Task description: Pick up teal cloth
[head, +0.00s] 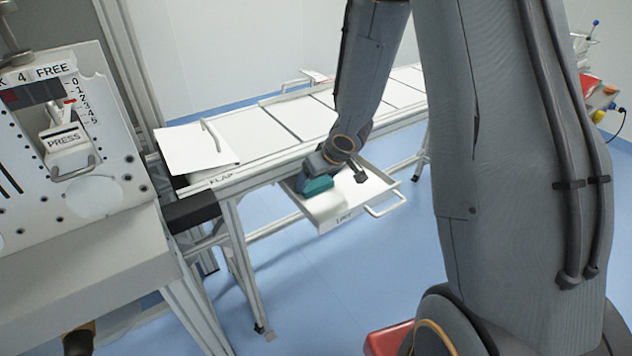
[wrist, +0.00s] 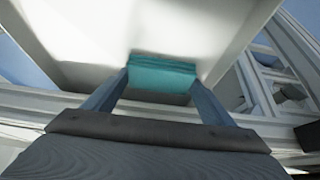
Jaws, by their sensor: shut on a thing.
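The teal cloth (head: 318,185) is a small folded block at the left part of a white open tray (head: 372,188) below the conveyor table. In the wrist view the teal cloth (wrist: 162,74) sits between the two fingers of my gripper (wrist: 158,84). My gripper (head: 316,182) is shut on the cloth, with a finger against each side. The white tray floor lies behind the cloth in the wrist view. Whether the cloth touches the tray floor I cannot tell.
The table edge marked FLAP (head: 222,180) runs close above the tray, with a raised white flap (head: 195,148) on top. The tray has a handle (head: 386,204) at its front. A press panel (head: 62,140) stands at the left. Blue floor (head: 330,275) is open in front.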

